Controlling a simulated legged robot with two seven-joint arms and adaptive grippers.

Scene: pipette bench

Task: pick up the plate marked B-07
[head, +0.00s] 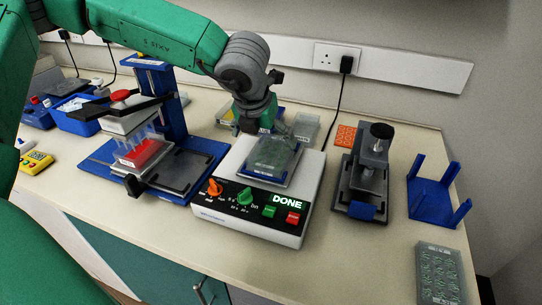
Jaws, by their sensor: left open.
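A clear plate (273,158) sits on the platform of a white shaker (250,219) whose display reads DONE. No B-07 mark is readable on it. My left gripper (268,130) is open, pointing down at the back edge of this plate. Its fingers are dark and partly merge with the plate, so I cannot tell whether they touch it. Another plate, with red contents (146,153), sits in the blue pipetting stand (101,152); its small label is unreadable. A clear, greenish multi-well plate (440,276) lies at the bottom right. My right gripper is not in view.
A grey press-like device (363,180) stands right of the shaker, with an empty blue holder (432,203) beyond it. An orange rack (346,136) and a clear box (305,128) stand behind. The front right bench is mostly clear.

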